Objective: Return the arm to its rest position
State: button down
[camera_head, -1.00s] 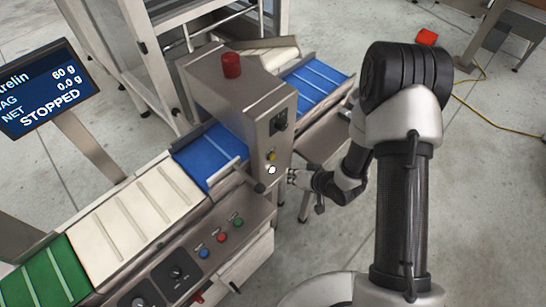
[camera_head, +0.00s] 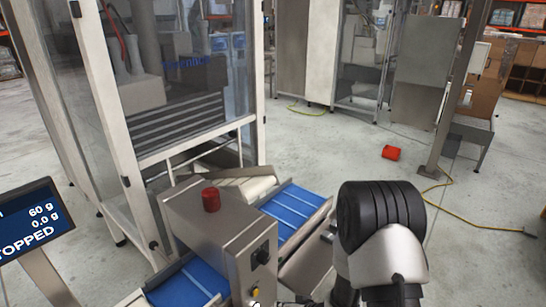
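My arm rises at the lower right, with its black and silver elbow in front of the weigher. My gripper (camera_head: 285,303) is at the bottom edge, beside the weigher's grey housing (camera_head: 218,240); only a sliver of it shows, so its fingers cannot be made out. The housing has a red cap (camera_head: 211,200) on top and a yellow button (camera_head: 255,293) on its side. Blue belts run on both sides of it, one at the far side (camera_head: 297,206) and one at the near side (camera_head: 190,287).
The display (camera_head: 32,222) at left shows 60 g. A tall glazed machine frame (camera_head: 118,150) stands behind the weigher. A red object (camera_head: 390,152) and a yellow cable (camera_head: 455,205) lie on the floor near a steel post (camera_head: 452,110). Open floor lies at right.

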jog(key=w+d+r+t+h, duration=0.1)
jog(key=d+r+h, duration=0.1)
jog(key=d+r, duration=0.35)
jog(key=w+d+r+h, duration=0.2)
jog(key=d+r, duration=0.1)
jog(key=r, duration=0.6)
jog(key=s+d+r+m+h, duration=0.1)
jog(key=s+d+r, duration=0.15)
jog(key=r, duration=0.25)
jog(key=s+d+r+h, duration=0.1)
jog(key=s+d+r, duration=0.15)
jog(key=r, duration=0.25)
jog(key=s+r+g, duration=0.1)
jog(key=s+r, duration=0.4)
jog(key=s, duration=0.6)
jog(key=s+a+r+m+g, duration=0.1)
jog(key=s+r, duration=0.3)
jog(key=s, duration=0.7)
jog(key=shift+r, duration=0.35)
jog(key=shift+s, duration=0.1)
